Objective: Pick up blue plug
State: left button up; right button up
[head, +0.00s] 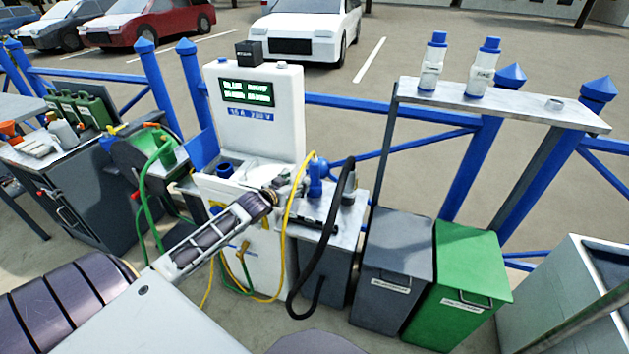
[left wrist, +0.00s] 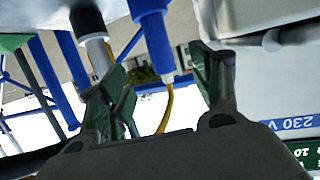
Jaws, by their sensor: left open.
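The blue plug (head: 317,176) stands upright beside the white power pedestal (head: 262,115) in the head view, with a yellow cable (head: 290,225) running from it. My left gripper (head: 302,186) reaches in from the left and is close to the plug. In the left wrist view the blue plug (left wrist: 152,35) shows upside down between the two spread fingers of my left gripper (left wrist: 163,85), nearer the top of the picture. The fingers are open and no grip on the plug shows. My right gripper is not in view.
A black hose (head: 322,250) arches just right of the plug. Grey (head: 393,262) and green (head: 458,280) bins stand further right, below a shelf (head: 500,103) with two white-and-blue bottles. A green hose (head: 145,190) hangs to the left. Blue railings (head: 415,108) run behind.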

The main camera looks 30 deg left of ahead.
aim_at(311, 174)
pick_arm(q)
jog(key=shift+w, duration=0.1)
dwell(0.3)
jog(key=x, duration=0.6)
jog(key=shift+b, duration=0.35)
jog(key=shift+x, duration=1)
jog(key=shift+w+f, duration=0.15)
jog(key=shift+w, duration=0.1)
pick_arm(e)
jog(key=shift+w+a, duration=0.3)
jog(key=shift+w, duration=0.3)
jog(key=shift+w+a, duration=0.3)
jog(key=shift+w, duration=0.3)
pick_arm(q)
jog(key=shift+w, duration=0.1)
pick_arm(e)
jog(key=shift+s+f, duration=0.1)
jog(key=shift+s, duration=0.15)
